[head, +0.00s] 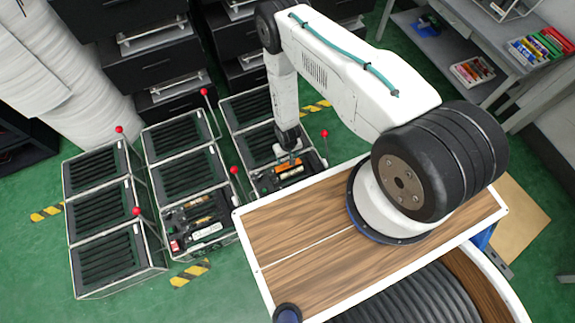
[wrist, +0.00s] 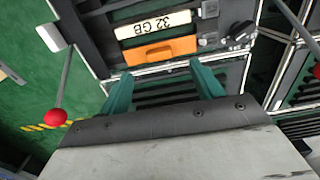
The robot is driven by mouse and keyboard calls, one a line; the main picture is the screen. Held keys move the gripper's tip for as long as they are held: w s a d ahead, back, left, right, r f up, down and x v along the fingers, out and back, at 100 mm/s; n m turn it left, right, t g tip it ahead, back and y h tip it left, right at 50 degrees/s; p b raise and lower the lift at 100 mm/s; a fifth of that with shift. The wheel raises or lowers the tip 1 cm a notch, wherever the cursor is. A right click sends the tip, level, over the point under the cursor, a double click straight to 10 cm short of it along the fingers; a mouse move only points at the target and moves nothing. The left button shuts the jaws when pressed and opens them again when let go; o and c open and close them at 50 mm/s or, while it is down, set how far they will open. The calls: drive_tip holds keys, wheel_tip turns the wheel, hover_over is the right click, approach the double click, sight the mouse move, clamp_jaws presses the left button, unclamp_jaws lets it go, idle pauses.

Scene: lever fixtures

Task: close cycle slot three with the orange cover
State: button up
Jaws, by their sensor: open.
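An orange piece with a dark slot, likely the orange cover (wrist: 160,51), lies in an uncovered bay beside a white block marked "32 GB" (wrist: 153,25). The orange piece also shows in the head view (head: 288,171), below my gripper. My gripper (wrist: 163,88) is open, its teal fingers spread with nothing between them, just short of the orange piece in the wrist view. Several slot fixtures (head: 95,215) stand in rows, most with black ribbed tops. I see no number that identifies cycle slot three.
Red-knobbed levers (head: 234,170) rise beside the fixtures; one red knob (wrist: 57,117) is left of my gripper. Another uncovered bay (head: 203,228) holds a white block and small parts. Black drawers (head: 150,60) stand behind.

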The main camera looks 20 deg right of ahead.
wheel_tip(320, 180, down, 6)
drive_tip(key=shift+f, duration=0.15)
drive_tip(key=shift+c, duration=0.3)
drive_tip(key=c, duration=1)
